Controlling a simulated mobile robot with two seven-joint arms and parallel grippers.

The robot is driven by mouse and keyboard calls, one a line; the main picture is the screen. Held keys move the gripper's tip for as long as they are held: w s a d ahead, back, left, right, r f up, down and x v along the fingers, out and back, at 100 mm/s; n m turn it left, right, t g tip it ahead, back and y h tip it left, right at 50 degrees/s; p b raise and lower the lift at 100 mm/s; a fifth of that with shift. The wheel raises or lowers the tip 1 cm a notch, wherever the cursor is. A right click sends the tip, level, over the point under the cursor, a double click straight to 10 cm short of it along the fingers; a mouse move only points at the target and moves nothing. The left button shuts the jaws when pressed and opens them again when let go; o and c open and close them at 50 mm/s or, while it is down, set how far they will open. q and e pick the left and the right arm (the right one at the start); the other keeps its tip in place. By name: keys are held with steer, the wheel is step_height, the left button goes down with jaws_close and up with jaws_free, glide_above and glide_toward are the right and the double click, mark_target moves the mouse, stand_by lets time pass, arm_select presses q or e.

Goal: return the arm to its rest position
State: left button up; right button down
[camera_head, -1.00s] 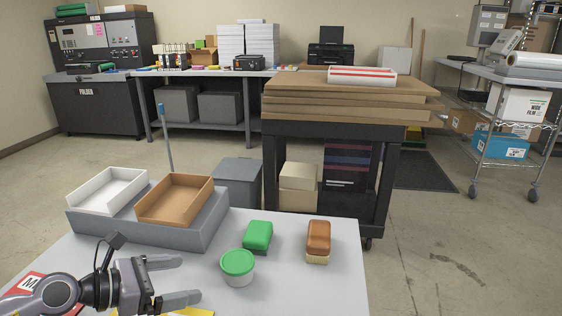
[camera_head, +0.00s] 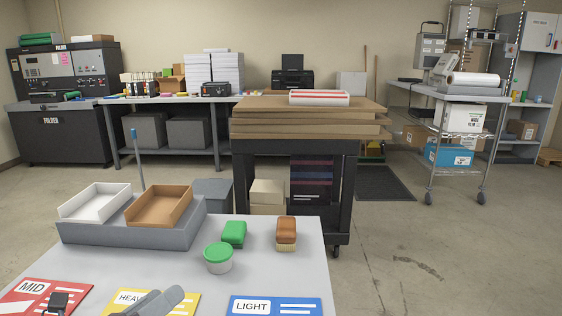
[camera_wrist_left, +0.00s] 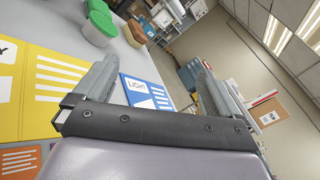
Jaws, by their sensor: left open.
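My left gripper (camera_head: 158,303) shows at the bottom edge of the head view, low over the yellow HEAVY card (camera_head: 128,300). Its fingers also show in the left wrist view (camera_wrist_left: 152,85), spread apart with nothing between them. Most of the left arm is below the head view's frame. My right gripper is not in view.
The table (camera_head: 300,262) holds a red MID card (camera_head: 40,295), a blue LIGHT card (camera_head: 276,306), a green-lidded tub (camera_head: 218,258), a green block (camera_head: 234,233) and a brown-topped block (camera_head: 286,232). A grey holder (camera_head: 140,235) carries a white tray (camera_head: 92,205) and a brown tray (camera_head: 160,206).

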arm_select(q)
steer(key=s+a+f+n+y, duration=0.3)
steer(key=n+y, duration=0.3)
steer(key=n, duration=0.6)
steer(key=s+a+f+n+y, duration=0.2)
steer(key=a+f+n+y, duration=0.3)
steer(key=n, duration=0.6)
steer(key=s+d+f+n+g, duration=0.3)
steer(key=s+f+n+g, duration=0.25)
steer(key=s, duration=0.45)
steer(key=s+d+f+n+g, duration=0.35)
steer(key=s+n+g, duration=0.2)
steer(key=s, duration=0.35)
steer(key=w+d+f+m+t+h+p, duration=0.1)
steer(key=w+d+f+t+h+p, duration=0.1)
steer(key=w+f+t, duration=0.4)
steer(key=shift+f+h+p, duration=0.25)
steer(key=shift+h+p, duration=0.05)
steer(key=shift+p, duration=0.4)
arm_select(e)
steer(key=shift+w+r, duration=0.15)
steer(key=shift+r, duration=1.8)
arm_select(q)
steer(key=shift+w+t, duration=0.1)
steer(key=shift+t, duration=0.2)
